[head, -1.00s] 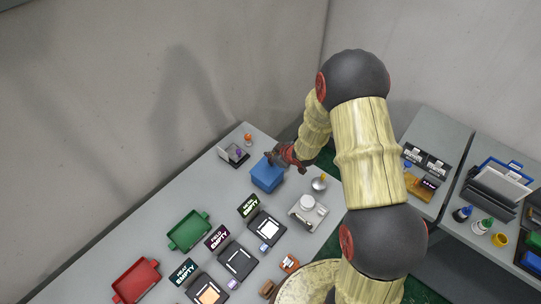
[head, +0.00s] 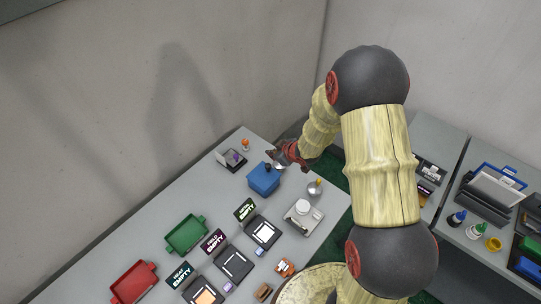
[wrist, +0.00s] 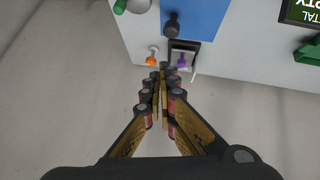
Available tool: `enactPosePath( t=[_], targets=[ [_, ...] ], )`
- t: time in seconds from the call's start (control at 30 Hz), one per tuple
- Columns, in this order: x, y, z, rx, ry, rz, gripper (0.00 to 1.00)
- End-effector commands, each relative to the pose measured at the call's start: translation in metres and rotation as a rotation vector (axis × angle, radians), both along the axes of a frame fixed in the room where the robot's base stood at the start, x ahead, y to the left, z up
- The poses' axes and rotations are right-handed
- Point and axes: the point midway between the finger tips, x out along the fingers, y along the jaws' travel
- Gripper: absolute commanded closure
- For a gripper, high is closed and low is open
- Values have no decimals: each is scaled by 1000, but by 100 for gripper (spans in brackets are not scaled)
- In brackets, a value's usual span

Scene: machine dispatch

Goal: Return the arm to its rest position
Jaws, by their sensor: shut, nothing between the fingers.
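My arm reaches up and over to the left in the head view. My gripper (head: 273,154) is near the far right end of the long grey table, just beyond a blue box (head: 263,181) with a dark knob on top. In the wrist view my gripper (wrist: 163,68) has its fingertips together with nothing between them. The blue box (wrist: 198,14) lies ahead of the fingertips there, apart from them.
The grey table (head: 150,226) holds a green tray (head: 186,233), a red tray (head: 133,282), several dark stations with signs, and a scale (head: 303,215). A small purple item (head: 233,156) and an orange one (head: 245,143) stand at the far end. Side tables (head: 445,130) stand at right.

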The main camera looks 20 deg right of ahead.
Motion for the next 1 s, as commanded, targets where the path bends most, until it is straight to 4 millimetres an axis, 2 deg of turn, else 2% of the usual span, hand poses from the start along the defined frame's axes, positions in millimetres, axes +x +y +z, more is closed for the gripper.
enactPosePath(
  t=[0.1, 0.2, 0.47, 0.67, 0.77, 0.87, 0.93, 1.0],
  targets=[
    [-13, -8, 20, -1, -3, -1, 100],
    [-22, -13, 31, -1, -2, -2, 100],
    [-32, -17, 44, -1, -2, 0, 100],
    [-33, -18, 43, -4, 0, 2, 100],
    [-39, -26, 36, -35, 32, -10, 100],
    [-56, -46, 20, -88, 113, -72, 100],
    [-79, -65, 8, -128, 198, -142, 100],
    [-100, -83, 10, -166, 271, -223, 100]
  ],
)
